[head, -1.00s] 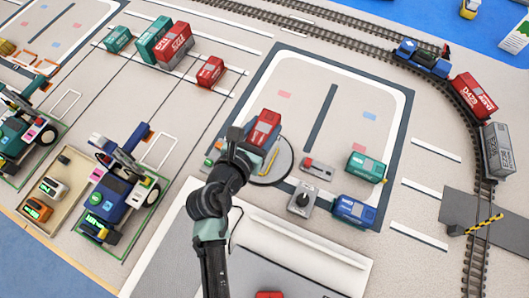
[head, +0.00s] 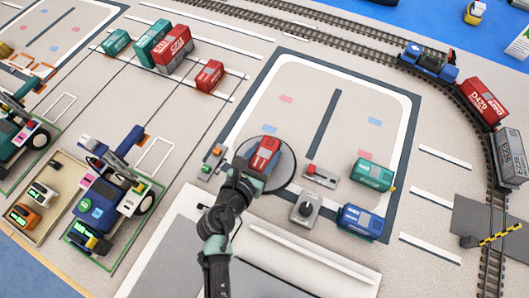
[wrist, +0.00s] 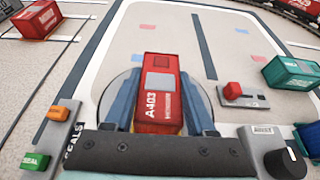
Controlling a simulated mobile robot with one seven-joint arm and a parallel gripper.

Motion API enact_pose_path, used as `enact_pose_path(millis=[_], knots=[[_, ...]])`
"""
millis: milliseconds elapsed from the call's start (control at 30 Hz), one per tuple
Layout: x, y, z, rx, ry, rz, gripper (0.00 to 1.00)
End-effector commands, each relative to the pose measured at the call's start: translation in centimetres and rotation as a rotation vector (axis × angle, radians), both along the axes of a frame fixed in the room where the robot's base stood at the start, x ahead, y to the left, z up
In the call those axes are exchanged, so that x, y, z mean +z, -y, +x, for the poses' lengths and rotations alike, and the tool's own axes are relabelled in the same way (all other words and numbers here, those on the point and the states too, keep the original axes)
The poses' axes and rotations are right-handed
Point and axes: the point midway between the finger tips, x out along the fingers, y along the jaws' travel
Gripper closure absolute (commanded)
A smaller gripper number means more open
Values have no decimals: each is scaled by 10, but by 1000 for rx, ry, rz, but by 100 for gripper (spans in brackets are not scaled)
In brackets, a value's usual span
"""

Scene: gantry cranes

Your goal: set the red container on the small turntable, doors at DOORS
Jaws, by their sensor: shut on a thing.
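The red container (wrist: 158,90), marked A403, is between the two blue fingers of my gripper (wrist: 161,104), which is shut on its sides. It also shows in the head view (head: 265,152). The small turntable (head: 287,170), a dark round disc, lies under the container. I cannot tell whether the container touches the disc. The DOORS mark is not readable, and my gripper and the container hide part of the disc.
Right of the turntable are a grey plate with a red knob (head: 319,176) and a dial box (head: 305,208). Beyond them stand a green container (head: 373,174) and a blue one (head: 361,221). A small panel with orange and green buttons (head: 212,160) is on the left.

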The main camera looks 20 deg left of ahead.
Motion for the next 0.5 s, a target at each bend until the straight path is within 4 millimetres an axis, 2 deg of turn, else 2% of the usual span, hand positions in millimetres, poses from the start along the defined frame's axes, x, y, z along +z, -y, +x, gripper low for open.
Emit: enact_pose_path(millis=[167, 200, 300, 333, 500], knots=[[-4, 0, 0, 0, 0, 0, 100], [-3, 0, 0, 0, -1, 1, 37], [-3, 0, 0, 0, -1, 0, 19], [-3, 0, 0, 0, -1, 0, 14], [-3, 0, 0, 0, -1, 0, 14]])
